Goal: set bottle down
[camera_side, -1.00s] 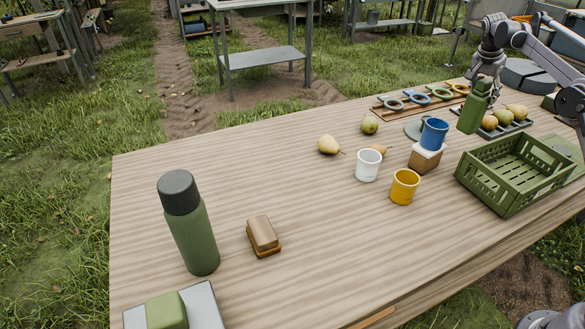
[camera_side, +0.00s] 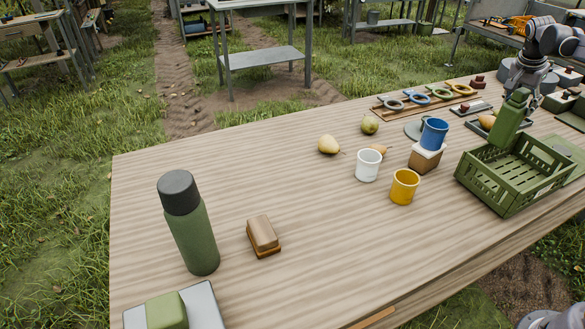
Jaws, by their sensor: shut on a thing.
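My gripper (camera_side: 520,92) is at the right end of the table, shut on the top of a green bottle (camera_side: 508,122). The bottle hangs slightly tilted below it, just behind the green crate (camera_side: 512,182) in the picture. I cannot tell whether the bottle's base touches the tray, the table or nothing. It hides part of the pear tray behind it. A larger green flask (camera_side: 193,232) with a dark cap stands upright at the front left, far from my gripper.
A blue cup (camera_side: 433,134) sits on a box, beside a white cup (camera_side: 367,166) and a yellow cup (camera_side: 404,187). Pears (camera_side: 328,145) lie behind them. A brush (camera_side: 263,234) lies near the flask. The middle left is clear.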

